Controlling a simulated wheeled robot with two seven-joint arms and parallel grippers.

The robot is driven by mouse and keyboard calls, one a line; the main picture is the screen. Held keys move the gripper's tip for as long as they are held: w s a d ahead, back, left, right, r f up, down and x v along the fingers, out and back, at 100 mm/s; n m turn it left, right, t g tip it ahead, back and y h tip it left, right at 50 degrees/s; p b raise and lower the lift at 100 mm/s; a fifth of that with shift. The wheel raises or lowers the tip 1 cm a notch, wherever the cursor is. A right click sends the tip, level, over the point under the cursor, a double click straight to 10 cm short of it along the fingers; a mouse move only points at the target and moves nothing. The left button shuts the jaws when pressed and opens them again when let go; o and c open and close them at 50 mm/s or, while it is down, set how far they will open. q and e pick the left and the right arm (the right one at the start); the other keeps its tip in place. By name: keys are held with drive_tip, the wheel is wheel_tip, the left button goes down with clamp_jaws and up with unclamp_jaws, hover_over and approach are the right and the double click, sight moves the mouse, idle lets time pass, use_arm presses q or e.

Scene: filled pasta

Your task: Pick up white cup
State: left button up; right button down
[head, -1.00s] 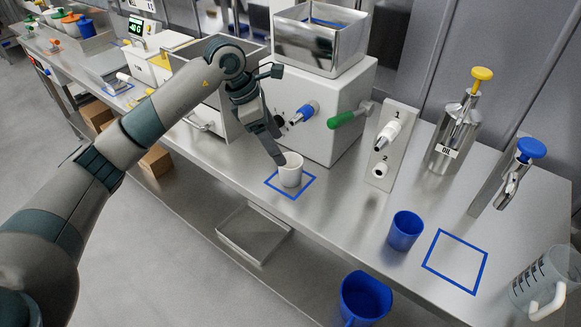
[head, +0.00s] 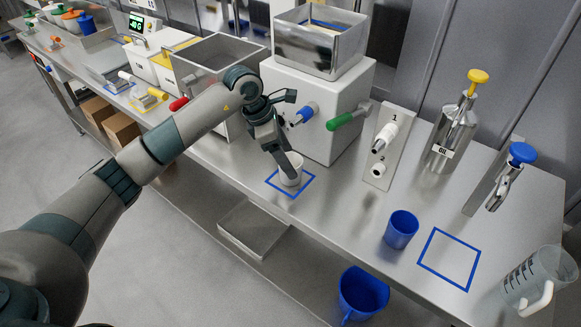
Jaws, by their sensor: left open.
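The white cup (head: 296,175) stands upright on the steel counter, inside a blue square outline (head: 270,181), in front of the white machine. My left gripper (head: 286,166) is open and reaches down at the cup. Its dark fingers overlap the cup's rim and cover part of its left and upper side. I cannot tell whether a finger is inside the cup or touching it. My right gripper is not in view.
The white machine (head: 310,120) with blue and green handles stands right behind the cup. A dispenser panel (head: 379,165), a blue cup (head: 401,230), an oil can (head: 450,135) and a clear jug (head: 540,278) stand to the right. A blue bucket (head: 362,295) is below the counter's edge.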

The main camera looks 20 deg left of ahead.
use_arm(q)
drive_tip(key=shift+p+x, duration=0.35)
drive_tip(key=shift+x, duration=0.95)
drive_tip(key=shift+c, duration=0.4)
drive_tip(key=c, duration=1.2)
drive_tip(key=shift+o, duration=0.2)
